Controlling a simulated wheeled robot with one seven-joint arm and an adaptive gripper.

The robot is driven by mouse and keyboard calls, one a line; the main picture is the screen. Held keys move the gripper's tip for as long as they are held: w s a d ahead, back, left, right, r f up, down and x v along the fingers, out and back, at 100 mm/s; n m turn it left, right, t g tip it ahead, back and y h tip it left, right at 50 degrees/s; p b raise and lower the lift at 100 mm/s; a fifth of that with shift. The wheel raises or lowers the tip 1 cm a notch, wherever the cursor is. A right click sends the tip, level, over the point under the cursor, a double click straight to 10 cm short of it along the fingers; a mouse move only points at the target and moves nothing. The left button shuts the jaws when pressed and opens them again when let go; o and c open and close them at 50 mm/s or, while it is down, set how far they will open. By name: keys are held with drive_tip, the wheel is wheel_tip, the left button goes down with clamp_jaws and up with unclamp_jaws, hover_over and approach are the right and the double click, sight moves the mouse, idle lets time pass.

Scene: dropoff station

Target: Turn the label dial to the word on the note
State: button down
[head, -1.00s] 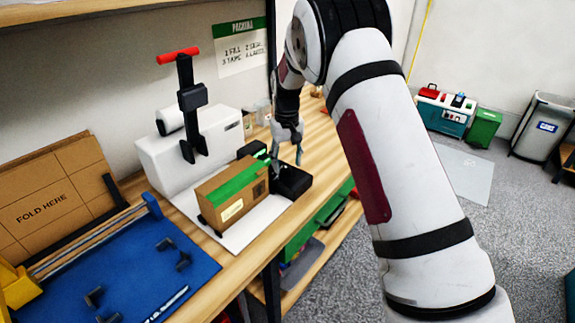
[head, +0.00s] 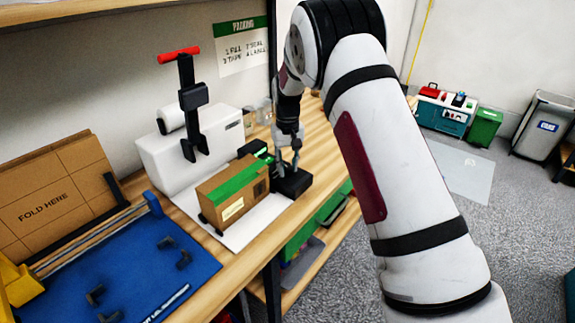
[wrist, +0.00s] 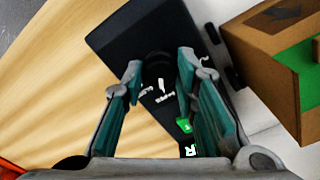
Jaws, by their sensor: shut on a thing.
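The label dial (wrist: 158,70) is a dark round knob on top of a black box-shaped labeller (wrist: 130,28). My gripper (wrist: 158,72) is shut on the dial, with one fingertip on each side. In the head view my gripper (head: 285,168) points down onto the labeller (head: 294,184). White words are printed around the dial, too small and partly hidden to read. A bright green patch and a white letter R show below the dial, partly behind the right finger.
A taped cardboard box (head: 232,194) stands just left of the labeller on a white board. A white machine with a black lever (head: 190,110) stands behind it. A blue mat (head: 140,265) lies at the left. Bare wooden tabletop (wrist: 65,85) lies beside the labeller.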

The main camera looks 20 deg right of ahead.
drive_tip(key=shift+m, duration=0.3)
drive_tip(key=m+b, duration=0.2)
drive_tip(key=m, duration=0.1)
drive_tip(key=shift+f+m, duration=0.1)
drive_tip(key=shift+m, duration=0.3)
drive_tip(key=m+b, duration=0.2)
drive_tip(key=m, duration=0.3)
drive_tip(key=shift+m, duration=0.3)
drive_tip(key=c, duration=1.2)
unclamp_jaws()
drive_tip(key=shift+c, duration=0.2)
drive_tip(key=shift+r, duration=0.2)
